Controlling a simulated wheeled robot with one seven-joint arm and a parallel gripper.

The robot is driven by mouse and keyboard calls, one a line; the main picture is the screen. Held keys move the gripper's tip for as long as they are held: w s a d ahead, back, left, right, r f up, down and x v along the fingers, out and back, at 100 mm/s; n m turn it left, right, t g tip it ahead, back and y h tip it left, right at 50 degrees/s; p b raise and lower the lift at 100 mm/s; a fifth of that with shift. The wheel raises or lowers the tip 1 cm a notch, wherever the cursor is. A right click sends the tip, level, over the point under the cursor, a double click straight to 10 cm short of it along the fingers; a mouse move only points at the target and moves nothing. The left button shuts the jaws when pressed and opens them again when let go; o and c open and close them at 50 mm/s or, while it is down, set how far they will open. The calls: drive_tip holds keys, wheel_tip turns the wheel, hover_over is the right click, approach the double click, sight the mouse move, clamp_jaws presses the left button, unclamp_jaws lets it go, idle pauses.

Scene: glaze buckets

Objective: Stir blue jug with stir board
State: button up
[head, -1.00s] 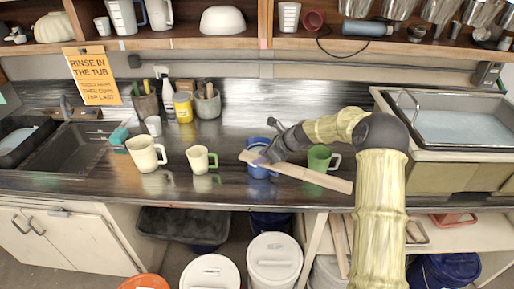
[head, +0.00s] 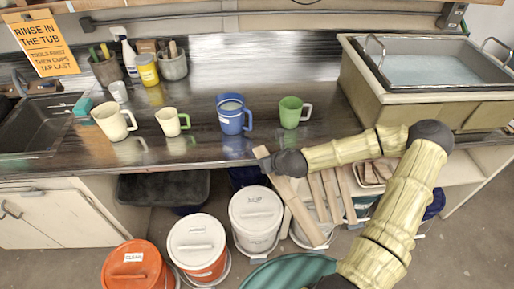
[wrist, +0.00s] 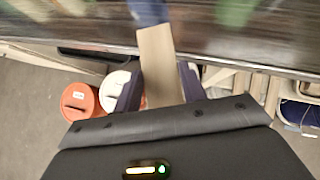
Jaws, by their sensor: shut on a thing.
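The blue jug (head: 234,117) stands upright on the dark counter near its front edge, with a pale content visible inside its rim. Its lower part shows blurred at the top of the wrist view (wrist: 148,10). My gripper (head: 272,160) is shut on the stir board (head: 300,212), a long flat wooden strip. The board slants down from the gripper in front of the counter, apart from the jug. In the wrist view the board (wrist: 157,62) stands between the two fingers and points towards the counter edge and the jug.
The counter's front edge (head: 130,168) is close to my gripper. Lidded buckets (head: 255,212) stand below. A water tub (head: 430,70) is at right.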

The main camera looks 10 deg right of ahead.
drive_tip(key=s+d+m+h, duration=0.2)
drive_tip(key=s, duration=0.1)
drive_tip(key=shift+d+f+m, duration=0.15)
drive_tip(key=shift+f+m, duration=0.2)
drive_tip(key=shift+m, duration=0.05)
drive_tip(key=shift+s+d+f+m+h, duration=0.25)
drive_tip(key=shift+s+f+m+h, duration=0.1)
drive_tip(key=shift+s+m+h, duration=0.1)
drive_tip(key=shift+d+f+b, duration=0.15)
drive_tip(key=shift+f+b, duration=0.3)
drive_tip(key=shift+b, duration=0.15)
wheel_tip(320, 180, down, 8)
drive_tip(key=b, duration=0.9)
drive_tip(key=shift+d+f, duration=0.2)
drive_tip(key=shift+d, duration=0.05)
drive_tip(key=shift+w, duration=0.1)
